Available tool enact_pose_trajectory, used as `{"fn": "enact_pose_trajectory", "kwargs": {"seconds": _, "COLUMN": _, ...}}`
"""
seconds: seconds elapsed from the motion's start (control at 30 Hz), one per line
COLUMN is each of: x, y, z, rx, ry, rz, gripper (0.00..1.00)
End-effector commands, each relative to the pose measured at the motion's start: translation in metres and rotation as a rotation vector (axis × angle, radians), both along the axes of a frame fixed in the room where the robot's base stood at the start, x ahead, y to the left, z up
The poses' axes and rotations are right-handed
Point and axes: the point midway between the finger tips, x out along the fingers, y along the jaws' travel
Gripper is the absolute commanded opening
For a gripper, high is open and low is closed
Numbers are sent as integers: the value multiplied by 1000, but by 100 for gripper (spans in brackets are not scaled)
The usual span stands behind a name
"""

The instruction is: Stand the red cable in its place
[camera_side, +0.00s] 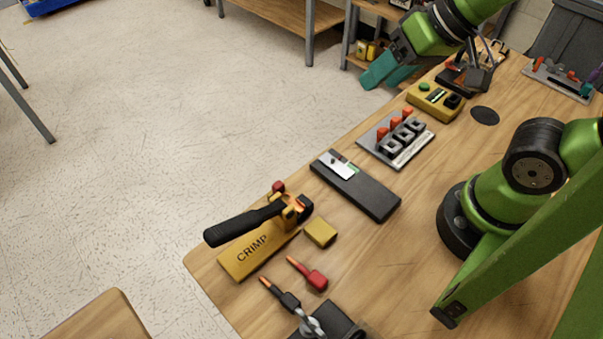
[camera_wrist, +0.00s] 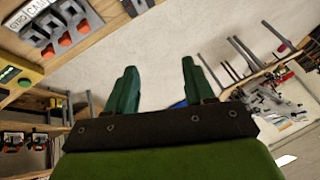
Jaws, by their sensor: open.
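The red cable (camera_side: 311,275) is a short red piece with a copper tip. It lies flat on the wooden table in the side view, between a yellow block and a black cable. My gripper (camera_side: 388,70) is at the top of the side view, past the table's far-left edge and well away from the red cable. In the wrist view my gripper (camera_wrist: 157,78) has two teal fingers apart with nothing between them. The red cable is not in the wrist view. I cannot tell which spot is its place.
A yellow crimp tool (camera_side: 258,250) with a black handle stands near the table's left corner. Beside it are the yellow block (camera_side: 320,233) and black cable (camera_side: 283,295). Further back are a dark tray (camera_side: 372,198), a switch panel (camera_side: 372,144) and a yellow button box (camera_side: 447,107).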

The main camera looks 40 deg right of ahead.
Motion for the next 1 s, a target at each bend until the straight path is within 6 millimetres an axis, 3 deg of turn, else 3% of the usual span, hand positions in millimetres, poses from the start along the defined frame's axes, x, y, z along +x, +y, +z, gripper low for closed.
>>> {"fn": "enact_pose_trajectory", "kwargs": {"seconds": 0.03, "x": 1, "y": 25, "z": -7, "rx": -29, "ry": 50, "rz": 97, "gripper": 53}}
{"fn": "enact_pose_trajectory", "kwargs": {"seconds": 0.17, "x": -9, "y": 96, "z": -25, "rx": -110, "ry": 190, "rz": 297, "gripper": 53}}
{"fn": "enact_pose_trajectory", "kwargs": {"seconds": 0.3, "x": -40, "y": 169, "z": -44, "rx": -205, "ry": 333, "rz": 433, "gripper": 53}}
{"fn": "enact_pose_trajectory", "kwargs": {"seconds": 0.4, "x": -69, "y": 210, "z": -56, "rx": -269, "ry": 413, "rz": 469, "gripper": 53}}
{"fn": "enact_pose_trajectory", "kwargs": {"seconds": 0.5, "x": -91, "y": 238, "z": -62, "rx": -314, "ry": 465, "rz": 444, "gripper": 53}}
{"fn": "enact_pose_trajectory", "kwargs": {"seconds": 0.63, "x": -89, "y": 242, "z": -53, "rx": -309, "ry": 479, "rz": 315, "gripper": 53}}
{"fn": "enact_pose_trajectory", "kwargs": {"seconds": 0.73, "x": -90, "y": 239, "z": -60, "rx": -308, "ry": 492, "rz": 273, "gripper": 53}}
{"fn": "enact_pose_trajectory", "kwargs": {"seconds": 1.0, "x": -90, "y": 238, "z": -113, "rx": -309, "ry": 496, "rz": 270, "gripper": 53}}
